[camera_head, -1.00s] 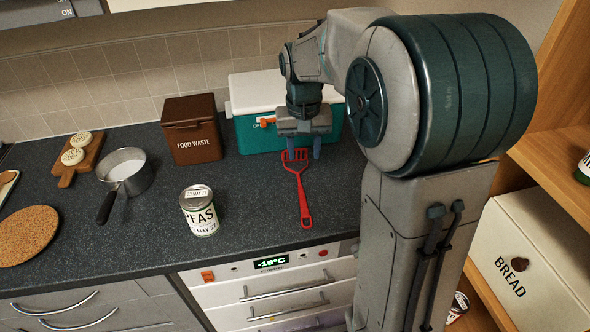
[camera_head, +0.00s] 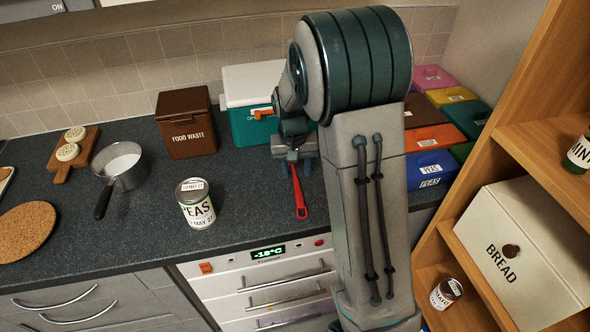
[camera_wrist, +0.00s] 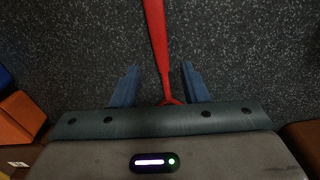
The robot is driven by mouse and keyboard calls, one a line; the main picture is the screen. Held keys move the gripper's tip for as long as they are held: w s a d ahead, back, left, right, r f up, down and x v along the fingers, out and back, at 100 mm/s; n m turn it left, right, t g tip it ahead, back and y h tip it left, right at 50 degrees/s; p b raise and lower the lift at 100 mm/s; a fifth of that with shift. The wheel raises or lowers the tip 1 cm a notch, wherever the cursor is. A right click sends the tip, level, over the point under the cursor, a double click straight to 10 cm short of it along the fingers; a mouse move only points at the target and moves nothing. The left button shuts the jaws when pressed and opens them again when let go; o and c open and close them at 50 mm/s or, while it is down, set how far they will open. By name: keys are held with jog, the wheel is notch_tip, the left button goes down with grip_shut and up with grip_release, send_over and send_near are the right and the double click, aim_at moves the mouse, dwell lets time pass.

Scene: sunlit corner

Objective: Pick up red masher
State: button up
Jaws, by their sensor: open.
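The red masher (camera_head: 300,200) lies flat on the dark counter, its handle pointing toward the front edge. Its head is hidden under my gripper in the head view. My gripper (camera_head: 294,168) is open and low over the masher's head end. In the wrist view the red handle (camera_wrist: 157,45) runs up from between the two blue fingers (camera_wrist: 155,86). The fingers stand on either side of the masher, apart from it. I cannot tell the exact height of the fingertips above the counter.
A teal and white box (camera_head: 250,125) stands just behind my gripper, with a brown food waste bin (camera_head: 187,138) to its left. A peas can (camera_head: 195,210) stands left of the masher. Coloured boxes (camera_head: 430,170) sit to the right. The counter between can and masher is clear.

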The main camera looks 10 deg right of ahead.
aim_at(296, 180)
jog(key=shift+f+p, duration=0.3)
jog(key=shift+f, duration=1.5)
grip_shut()
jog(key=shift+w+r, duration=0.1)
jog(key=shift+r, duration=0.1)
